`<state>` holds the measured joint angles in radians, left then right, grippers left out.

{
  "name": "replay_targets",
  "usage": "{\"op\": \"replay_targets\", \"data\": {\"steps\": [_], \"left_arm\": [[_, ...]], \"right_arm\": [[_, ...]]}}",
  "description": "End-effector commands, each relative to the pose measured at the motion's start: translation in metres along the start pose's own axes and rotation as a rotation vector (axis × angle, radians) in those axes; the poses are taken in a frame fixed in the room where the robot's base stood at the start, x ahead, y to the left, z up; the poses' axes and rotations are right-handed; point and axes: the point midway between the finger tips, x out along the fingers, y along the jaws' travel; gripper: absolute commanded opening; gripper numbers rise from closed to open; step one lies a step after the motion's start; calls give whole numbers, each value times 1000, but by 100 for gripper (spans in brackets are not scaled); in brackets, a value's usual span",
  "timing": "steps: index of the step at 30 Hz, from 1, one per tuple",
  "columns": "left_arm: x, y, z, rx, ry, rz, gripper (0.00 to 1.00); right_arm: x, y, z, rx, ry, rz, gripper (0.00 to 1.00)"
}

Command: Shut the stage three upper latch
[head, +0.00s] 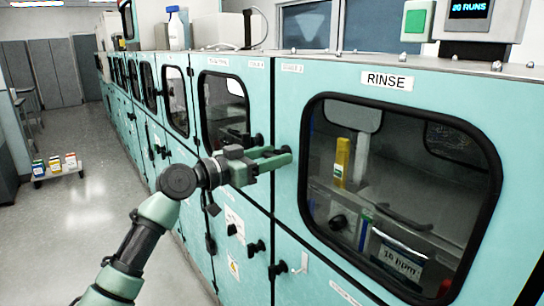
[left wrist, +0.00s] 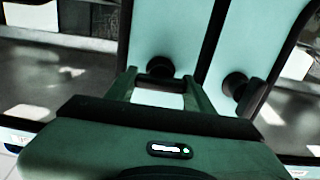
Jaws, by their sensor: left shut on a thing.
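My left gripper (head: 277,157) reaches in from the left to the upper teal doors, at the seam beside the RINSE door (head: 387,80). In the left wrist view its two green fingers (left wrist: 158,88) are shut around the dark handle of a black upper latch (left wrist: 160,67), whose round knob shows just beyond the fingertips. A second black latch (left wrist: 237,82) is to the right, across the door seam, outside the fingers. The small stage labels over the doors are too blurred to read surely, so I cannot tell which stage the held latch belongs to. My right gripper is not in view.
Lower doors carry more black latches (head: 256,247). The windowed cabinets run back along the aisle. The grey floor (head: 95,215) on the left is clear, except for a low cart (head: 58,172) with small boxes. A white bottle (head: 176,30) stands on top of the cabinets.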

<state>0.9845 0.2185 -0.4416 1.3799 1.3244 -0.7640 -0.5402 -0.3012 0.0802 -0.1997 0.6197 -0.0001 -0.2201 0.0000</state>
Motion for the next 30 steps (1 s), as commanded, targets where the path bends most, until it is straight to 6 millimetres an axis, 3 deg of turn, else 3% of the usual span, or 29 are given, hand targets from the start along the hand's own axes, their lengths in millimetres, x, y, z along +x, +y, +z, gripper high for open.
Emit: {"op": "replay_targets", "data": {"steps": [11,30], "left_arm": [[0,0,-1,-219,0,1,12],[0,-2,-1,-826,-1,0,12]], "right_arm": [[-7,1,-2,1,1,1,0],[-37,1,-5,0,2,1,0]]}}
